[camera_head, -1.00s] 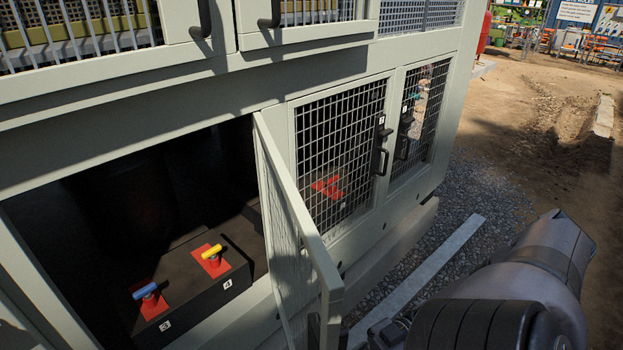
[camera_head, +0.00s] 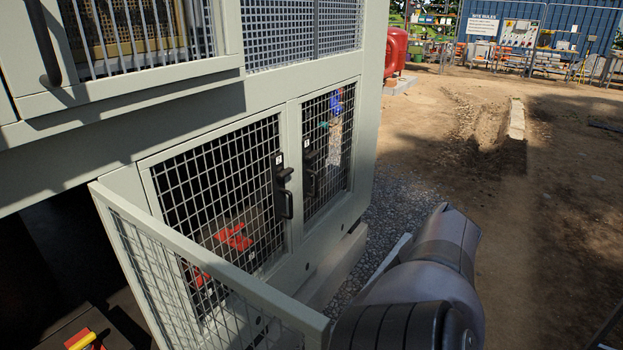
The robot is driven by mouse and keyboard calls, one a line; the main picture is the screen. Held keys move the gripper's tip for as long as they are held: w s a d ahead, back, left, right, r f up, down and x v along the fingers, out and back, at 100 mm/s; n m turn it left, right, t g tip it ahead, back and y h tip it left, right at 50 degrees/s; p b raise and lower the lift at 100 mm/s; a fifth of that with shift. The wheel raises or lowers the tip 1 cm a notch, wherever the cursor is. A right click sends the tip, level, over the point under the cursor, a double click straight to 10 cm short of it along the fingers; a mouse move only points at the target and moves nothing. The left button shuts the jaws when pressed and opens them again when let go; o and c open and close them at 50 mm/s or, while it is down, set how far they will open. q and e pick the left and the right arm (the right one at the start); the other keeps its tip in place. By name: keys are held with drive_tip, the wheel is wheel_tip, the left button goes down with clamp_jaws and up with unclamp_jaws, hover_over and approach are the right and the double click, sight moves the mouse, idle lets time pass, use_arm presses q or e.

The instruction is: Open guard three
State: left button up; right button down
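An open mesh guard door (camera_head: 205,285) is swung out from the pale green cabinet in the lower left. Its number is not readable. Behind it, a closed mesh guard (camera_head: 222,195) has a black handle (camera_head: 284,190) and a small label too small to read. A second closed mesh guard (camera_head: 328,145) with a black handle (camera_head: 310,178) is to its right. Red parts (camera_head: 235,237) show through the first closed mesh. A yellow-handled switch (camera_head: 82,342) on a red plate is at the bottom left in the open bay. Neither gripper is in view.
My arm (camera_head: 415,290) fills the lower middle right. Gravel (camera_head: 400,195) borders the cabinet, with open dirt ground (camera_head: 540,240) to the right. Red tanks (camera_head: 397,50), a blue container (camera_head: 560,40) and fencing stand far back.

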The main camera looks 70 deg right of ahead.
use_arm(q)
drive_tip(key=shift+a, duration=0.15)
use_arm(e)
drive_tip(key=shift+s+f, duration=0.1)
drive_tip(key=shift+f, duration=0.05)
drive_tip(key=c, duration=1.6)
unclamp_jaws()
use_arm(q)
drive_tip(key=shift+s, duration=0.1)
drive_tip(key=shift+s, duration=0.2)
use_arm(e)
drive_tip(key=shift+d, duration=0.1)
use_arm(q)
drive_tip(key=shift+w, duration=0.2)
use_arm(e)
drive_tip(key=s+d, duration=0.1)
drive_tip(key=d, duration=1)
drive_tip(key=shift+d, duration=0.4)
